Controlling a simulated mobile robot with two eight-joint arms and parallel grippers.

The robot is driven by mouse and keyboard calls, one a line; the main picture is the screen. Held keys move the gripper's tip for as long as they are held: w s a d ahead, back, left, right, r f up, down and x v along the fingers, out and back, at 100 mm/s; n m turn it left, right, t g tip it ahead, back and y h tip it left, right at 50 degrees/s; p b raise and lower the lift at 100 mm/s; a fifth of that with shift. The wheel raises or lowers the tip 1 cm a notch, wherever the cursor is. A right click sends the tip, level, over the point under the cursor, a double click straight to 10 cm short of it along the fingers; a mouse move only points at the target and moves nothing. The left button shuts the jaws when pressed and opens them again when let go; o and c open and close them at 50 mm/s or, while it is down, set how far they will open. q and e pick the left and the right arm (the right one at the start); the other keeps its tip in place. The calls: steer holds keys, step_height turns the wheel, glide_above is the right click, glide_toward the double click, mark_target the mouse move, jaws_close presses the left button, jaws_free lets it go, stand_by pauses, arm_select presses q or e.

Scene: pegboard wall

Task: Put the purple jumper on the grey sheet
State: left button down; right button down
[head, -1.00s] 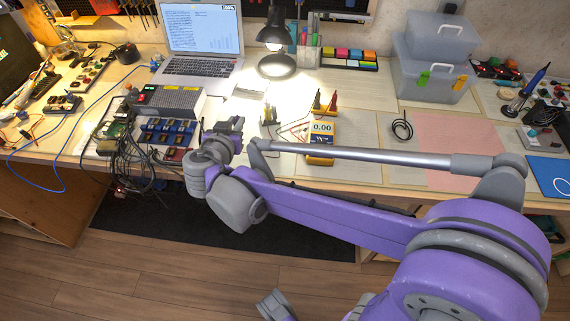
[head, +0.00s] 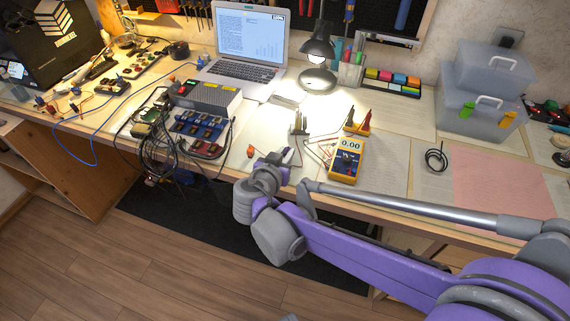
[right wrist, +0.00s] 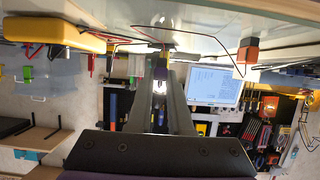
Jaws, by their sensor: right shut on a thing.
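My right gripper (head: 272,162) is over the front edge of the desk, between the blue modules and the yellow multimeter. In the right wrist view its fingers (right wrist: 160,82) close on a small purple piece, the purple jumper (right wrist: 160,72), at their tips. The jumper cannot be made out in the head view. Several pale sheets lie on the desk; a greyish one (head: 393,160) is right of the multimeter, but I cannot tell surely which is the grey sheet. My left gripper is not in view.
The yellow multimeter (head: 347,160) with its leads stands right of the gripper. A small grey stand (head: 298,123) and an orange block (head: 250,151) are close by. Blue modules (head: 200,133) and tangled cables lie left. A pink sheet (head: 500,185) and black coil (head: 436,159) lie right.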

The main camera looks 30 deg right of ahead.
steer(key=shift+f+b, duration=0.55)
steer(key=shift+f, duration=1.15)
steer(key=shift+f, duration=0.1)
steer(key=c, duration=0.8)
jaws_free()
steer(key=shift+c, duration=0.2)
steer(key=shift+r, duration=0.2)
steer(key=p+v, duration=0.3)
steer(key=v, duration=0.9)
steer(key=s+d+f+n+g+y, duration=0.3)
steer(key=s+f+n+g+y, duration=0.15)
steer(key=s+f, duration=0.35)
steer(key=s+a+f+n+y, duration=0.2)
steer(key=s+a+n+y, duration=0.2)
steer(key=s, duration=0.3)
steer(key=shift+s+a+n+y, duration=0.25)
steer(key=shift+a+n+y, duration=0.15)
steer(key=shift+n+y, duration=0.35)
